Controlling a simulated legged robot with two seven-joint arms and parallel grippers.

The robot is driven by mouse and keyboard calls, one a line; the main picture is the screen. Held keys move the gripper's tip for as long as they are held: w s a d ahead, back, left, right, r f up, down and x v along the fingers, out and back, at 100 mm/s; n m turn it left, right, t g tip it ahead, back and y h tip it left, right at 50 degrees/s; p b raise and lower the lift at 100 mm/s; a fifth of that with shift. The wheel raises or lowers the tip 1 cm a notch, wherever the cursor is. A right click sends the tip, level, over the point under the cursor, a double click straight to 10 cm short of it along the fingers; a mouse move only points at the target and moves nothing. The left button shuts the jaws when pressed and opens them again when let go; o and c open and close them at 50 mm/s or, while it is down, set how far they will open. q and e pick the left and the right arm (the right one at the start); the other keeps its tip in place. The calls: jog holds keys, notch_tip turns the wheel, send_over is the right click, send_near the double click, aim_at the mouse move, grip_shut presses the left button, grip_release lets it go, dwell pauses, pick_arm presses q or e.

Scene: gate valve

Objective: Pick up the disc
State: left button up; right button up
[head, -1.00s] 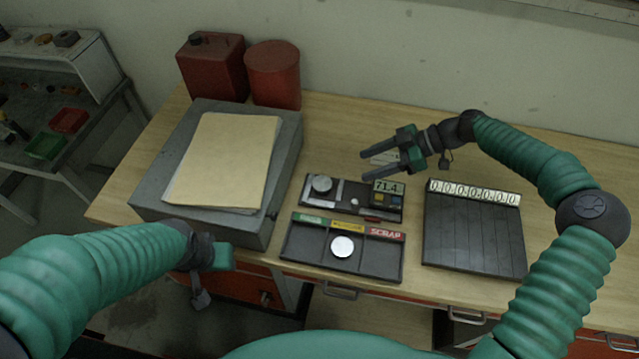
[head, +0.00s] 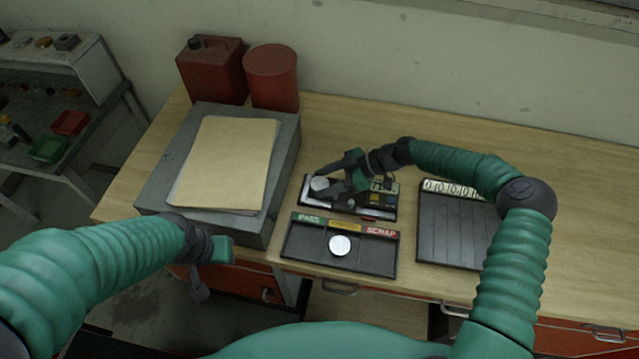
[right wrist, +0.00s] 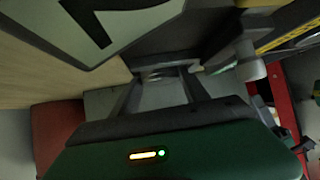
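A silver disc (head: 319,184) sits on the left end of the black gauge unit (head: 346,208) with a digital display. A second pale disc (head: 340,245) lies in the middle compartment of the sorting tray (head: 299,262) labelled PASS and SCRAP. My right gripper (head: 331,180) is over the gauge unit, its fingers apart and reaching left to the silver disc. In the right wrist view both fingers (right wrist: 160,88) show with a gap, and a small part of a disc (right wrist: 156,72) seems to show near the tips; contact cannot be told. My left gripper (head: 215,252) hangs left of the tray, its fingers unclear.
A grey block (head: 160,191) with folders (head: 228,165) stands to the left. A red can (head: 212,72) and red canister (head: 271,78) stand behind it. A dark slotted rack (head: 447,232) with numbered tags is right of the tray. The bench's far right is clear.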

grip_shut()
jog(key=shift+r, duration=0.1)
